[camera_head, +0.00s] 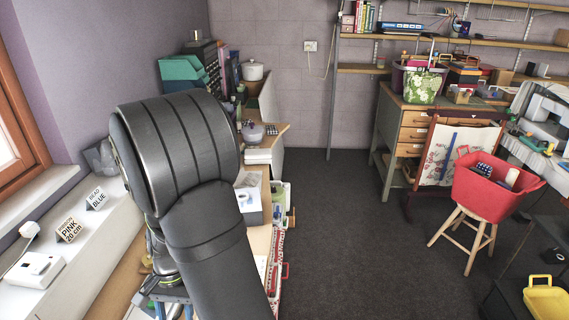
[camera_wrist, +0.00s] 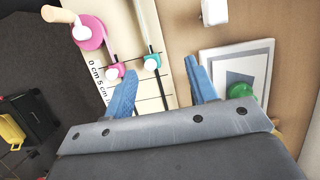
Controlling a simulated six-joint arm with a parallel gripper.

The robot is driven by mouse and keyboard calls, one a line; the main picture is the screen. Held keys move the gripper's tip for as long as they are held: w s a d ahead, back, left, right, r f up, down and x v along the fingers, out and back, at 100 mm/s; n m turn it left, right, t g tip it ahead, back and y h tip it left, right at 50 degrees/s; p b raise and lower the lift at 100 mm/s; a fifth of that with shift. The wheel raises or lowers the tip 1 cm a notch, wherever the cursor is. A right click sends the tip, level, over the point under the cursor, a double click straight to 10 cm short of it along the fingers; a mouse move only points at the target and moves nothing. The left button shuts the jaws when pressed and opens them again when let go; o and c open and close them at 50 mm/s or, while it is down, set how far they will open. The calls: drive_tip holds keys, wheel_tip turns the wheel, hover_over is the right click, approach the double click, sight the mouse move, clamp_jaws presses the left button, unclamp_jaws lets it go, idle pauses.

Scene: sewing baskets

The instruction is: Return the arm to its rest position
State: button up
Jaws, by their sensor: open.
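My gripper (camera_wrist: 160,92) is open in the wrist view, with two blue fingers apart and nothing between them. It is over a pale board marked in centimetres (camera_wrist: 126,28). Just beyond the fingertips are a pink knob (camera_wrist: 112,68) and a teal knob (camera_wrist: 152,63) on thin dark rods. In the head view my dark arm fills the left middle and hides much of the bench (camera_head: 258,240) behind it. The gripper itself cannot be made out there.
A red basket (camera_head: 490,190) sits on a stool (camera_head: 470,236). A yellow basket (camera_head: 545,298) is at lower right. The dark floor (camera_head: 345,230) is clear.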

drive_tip(key=shift+m, duration=0.3)
drive_tip(key=w+d+f, duration=0.2)
drive_tip(key=w+d, duration=0.4)
drive_tip(key=w, duration=0.1)
drive_tip(key=w+d+f, duration=0.1)
drive_tip(key=w+d, duration=0.4)
drive_tip(key=w, duration=0.2)
drive_tip(key=w+d+f, duration=0.2)
drive_tip(key=w+d, duration=0.4)
drive_tip(key=w, duration=0.1)
drive_tip(key=shift+w+d+f, duration=0.1)
drive_tip(key=shift+d+f, duration=0.2)
drive_tip(key=shift+f, duration=0.05)
drive_tip(key=shift+m+y, duration=0.4)
drive_tip(key=shift+m, duration=0.5)
drive_tip(key=shift+w+f, duration=0.1)
drive_tip(key=shift+w, duration=2.7)
